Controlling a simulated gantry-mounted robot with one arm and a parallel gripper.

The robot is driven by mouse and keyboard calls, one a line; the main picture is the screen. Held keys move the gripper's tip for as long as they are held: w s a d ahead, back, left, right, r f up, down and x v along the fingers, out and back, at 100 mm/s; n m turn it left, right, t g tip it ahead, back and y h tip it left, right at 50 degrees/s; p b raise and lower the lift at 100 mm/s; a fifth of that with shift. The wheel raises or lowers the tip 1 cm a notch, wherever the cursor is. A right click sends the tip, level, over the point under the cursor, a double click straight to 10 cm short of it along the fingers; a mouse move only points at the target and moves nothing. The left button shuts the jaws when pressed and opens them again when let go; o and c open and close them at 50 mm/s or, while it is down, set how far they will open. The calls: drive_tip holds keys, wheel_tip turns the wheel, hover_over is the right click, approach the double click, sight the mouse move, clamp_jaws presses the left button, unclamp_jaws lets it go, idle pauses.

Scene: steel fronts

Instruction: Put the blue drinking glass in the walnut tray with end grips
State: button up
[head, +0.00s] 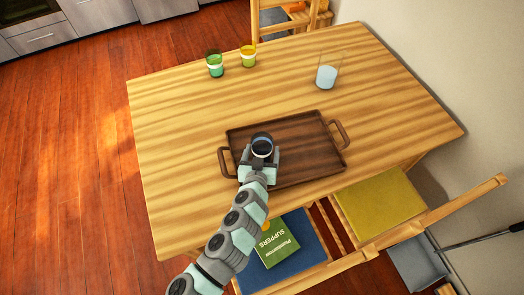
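The walnut tray (305,127) lies on the wooden table, slightly turned, with a raised grip at its left and right ends. My gripper (261,157) is over the left part of the tray. A dark blue drinking glass (262,141) appears upright at the gripper's end, its round rim facing up, with a finger on either side. The fingers hide its lower part. I cannot tell whether the fingers press on it, or whether it touches the tray floor.
A green glass (215,62) and a yellow glass (248,57) stand at the back left of the table (180,130). A larger clear glass vessel (327,75) with pale blue contents stands at the back right. A chair with a green book (276,243) is at the front. The tray's right part is empty.

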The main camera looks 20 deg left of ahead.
drive_tip(key=shift+o, duration=0.3)
drive_tip(key=shift+r, duration=0.15)
drive_tip(key=shift+s+r, duration=0.1)
drive_tip(key=shift+s, duration=0.05)
drive_tip(key=shift+s+r, duration=0.15)
drive_tip(key=shift+s, duration=0.2)
drive_tip(key=v, duration=1)
drive_tip(key=shift+s+d+r, duration=0.25)
drive_tip(key=shift+s, duration=0.15)
